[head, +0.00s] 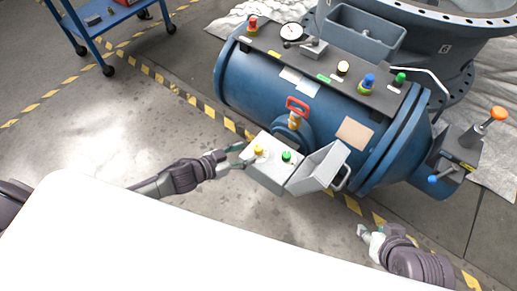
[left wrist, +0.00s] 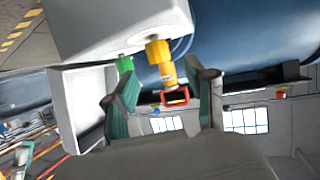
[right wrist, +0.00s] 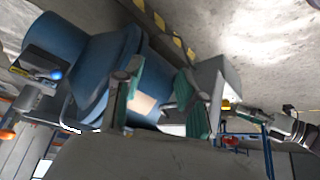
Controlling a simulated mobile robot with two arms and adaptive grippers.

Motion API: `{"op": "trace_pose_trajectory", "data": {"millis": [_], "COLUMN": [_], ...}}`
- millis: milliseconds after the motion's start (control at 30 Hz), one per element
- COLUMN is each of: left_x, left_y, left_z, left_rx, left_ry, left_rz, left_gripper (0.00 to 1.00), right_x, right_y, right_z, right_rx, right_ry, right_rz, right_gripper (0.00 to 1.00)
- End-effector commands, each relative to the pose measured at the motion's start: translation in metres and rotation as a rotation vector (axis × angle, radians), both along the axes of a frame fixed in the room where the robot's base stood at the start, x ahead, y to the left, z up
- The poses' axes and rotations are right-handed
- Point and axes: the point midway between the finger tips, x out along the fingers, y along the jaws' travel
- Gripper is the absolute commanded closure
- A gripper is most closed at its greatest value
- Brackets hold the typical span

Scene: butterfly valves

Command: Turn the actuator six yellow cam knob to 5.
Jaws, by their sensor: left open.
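A grey control box (head: 262,177) on the front of the blue actuator (head: 265,88) carries a yellow knob (head: 258,150) and a green knob (head: 286,156). My left gripper (head: 237,157) is just left of the box, open and empty. In the left wrist view the yellow knob (left wrist: 157,51) and green knob (left wrist: 124,64) show beyond the spread fingers (left wrist: 163,100), apart from them. Position marks on the knob cannot be read. My right gripper (head: 368,238) is below the actuator; its fingers (right wrist: 160,98) are apart and empty.
An open grey lid (head: 320,168) adjoins the box. A red handle (head: 297,106) stands behind it. An orange-knobbed lever (head: 498,114) is at right.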

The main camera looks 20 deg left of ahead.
Motion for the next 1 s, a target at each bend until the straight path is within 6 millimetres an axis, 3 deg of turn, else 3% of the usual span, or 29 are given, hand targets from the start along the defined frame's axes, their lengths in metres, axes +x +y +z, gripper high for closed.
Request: {"op": "trace_pose_trajectory", "data": {"millis": [200,400,867,1000], "left_x": [0.027,0.043,0.050,0.050], "left_y": [-0.019,-0.030,-0.035,-0.035], "left_z": [-0.014,-0.022,-0.025,-0.025], "left_rx": [-0.001,-0.001,0.000,0.000], "left_ry": [-0.003,-0.002,0.000,0.000], "left_rz": [0.000,0.000,-0.001,0.000], "left_gripper": [0.45,0.45,0.45,0.65], "right_x": [0.041,0.065,0.075,0.075], "right_y": [0.014,0.023,0.028,0.028], "right_z": [0.017,0.037,0.049,0.049], "right_rx": [0.048,0.084,0.102,0.101], "right_ry": [-0.225,-0.383,-0.462,-0.461], "right_rz": [0.018,0.029,0.035,0.035], "right_gripper": [0.60,0.60,0.60,0.60]}}
